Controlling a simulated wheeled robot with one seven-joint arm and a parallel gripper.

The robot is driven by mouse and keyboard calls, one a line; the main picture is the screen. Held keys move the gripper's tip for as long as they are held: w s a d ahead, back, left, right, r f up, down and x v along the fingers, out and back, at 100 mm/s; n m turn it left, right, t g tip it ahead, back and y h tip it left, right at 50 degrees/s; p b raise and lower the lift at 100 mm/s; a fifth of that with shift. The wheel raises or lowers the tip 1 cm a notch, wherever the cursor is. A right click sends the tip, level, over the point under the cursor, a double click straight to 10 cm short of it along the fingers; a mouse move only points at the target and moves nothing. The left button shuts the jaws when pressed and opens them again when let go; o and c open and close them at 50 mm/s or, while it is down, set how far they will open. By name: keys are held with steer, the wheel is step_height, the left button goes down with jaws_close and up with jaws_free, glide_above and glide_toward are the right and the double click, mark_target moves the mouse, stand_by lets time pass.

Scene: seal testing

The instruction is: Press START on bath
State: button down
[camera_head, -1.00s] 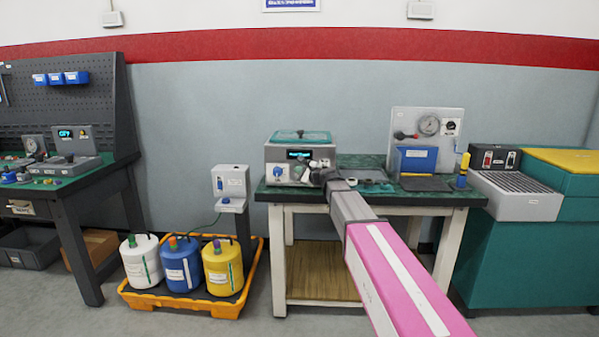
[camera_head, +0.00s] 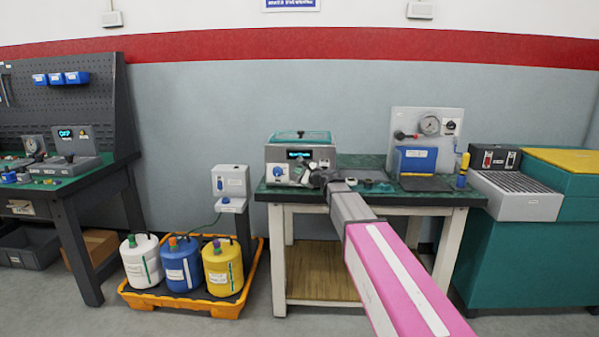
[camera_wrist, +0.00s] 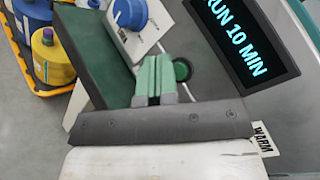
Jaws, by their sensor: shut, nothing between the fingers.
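The bath (camera_head: 283,154) is a grey box with a green lid on the bench, and it also fills the right of the wrist view (camera_wrist: 215,110). Its dark display (camera_wrist: 240,38) reads "RUN 10 MIN" in cyan. A round green button (camera_wrist: 182,70) sits on the bath's front, below the display in the wrist view. My gripper (camera_wrist: 154,82) is shut and empty, its pale green fingertips just left of the button and partly overlapping its edge. I cannot tell whether they touch it. In the head view my gripper (camera_head: 313,178) is in front of the bath's lower right.
A blue knob (camera_wrist: 130,12) on a white block lies close to my fingers. A gauge panel (camera_head: 428,122) and blue box (camera_head: 415,160) stand to the right on the bench (camera_head: 300,197). An orange tray (camera_head: 225,308) with several jugs is on the floor left.

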steer(key=s, duration=0.5)
steer(key=shift+a, duration=0.1)
stand_by(0.7)
